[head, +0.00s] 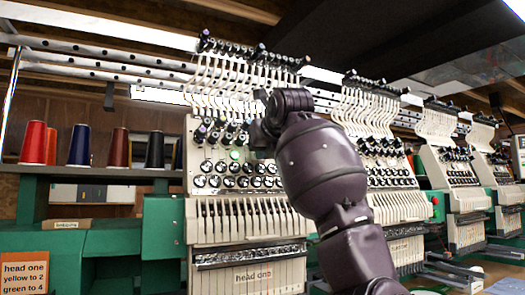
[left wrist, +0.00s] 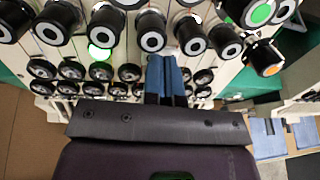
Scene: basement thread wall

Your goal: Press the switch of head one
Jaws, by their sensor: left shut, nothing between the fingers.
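Head one (head: 240,220) is a cream embroidery machine head with a paper label (head: 253,277) reading "head one". Its front has rows of dark round knobs and a lit green lamp (head: 235,154), which also shows in the left wrist view (left wrist: 98,52). In the left wrist view a green-faced round control (left wrist: 262,12) and an orange-faced one (left wrist: 268,62) stick out at the right; I cannot tell which part is the switch. My left gripper (head: 262,132) is shut and empty in front of the knobs. Its blue fingers (left wrist: 166,72) point at the knob rows; contact is unclear. My right gripper is not in view.
Thread cones, such as a red one (head: 33,142), stand on a shelf at the left. An orange note (head: 27,272) reads "head one yellow to 2 green to 4". More machine heads (head: 395,205) stand to the right, partly behind my arm.

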